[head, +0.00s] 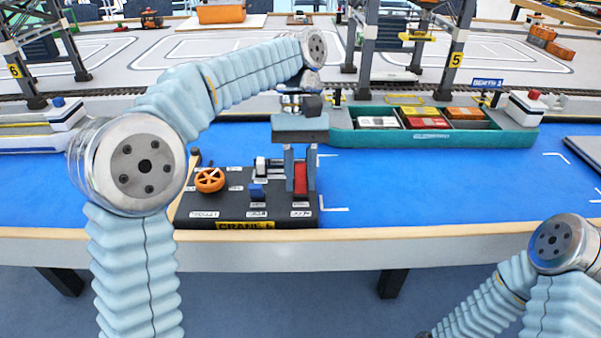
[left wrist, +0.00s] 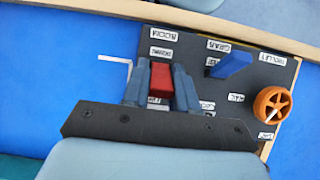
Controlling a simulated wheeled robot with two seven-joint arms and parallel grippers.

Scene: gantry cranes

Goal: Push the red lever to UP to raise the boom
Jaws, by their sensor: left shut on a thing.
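The black control panel (head: 228,206) sits at the near edge of the blue table. The red lever (head: 300,180) is at its right end in the head view. It also shows in the left wrist view (left wrist: 160,82), beside a BOOM label (left wrist: 163,34). My left gripper (head: 300,172) points down over the panel and is shut on the red lever, one blue-grey finger on each side. The fingers also show in the left wrist view. The lever's base and part of its labels are hidden. My right arm is at the lower right; its gripper is out of view.
An orange handwheel (head: 209,180) and a blue lever (head: 256,193) stand on the panel, left of the red lever. A teal barge (head: 350,138) with containers lies behind, and gantry cranes stand farther back. The blue surface right of the panel is clear.

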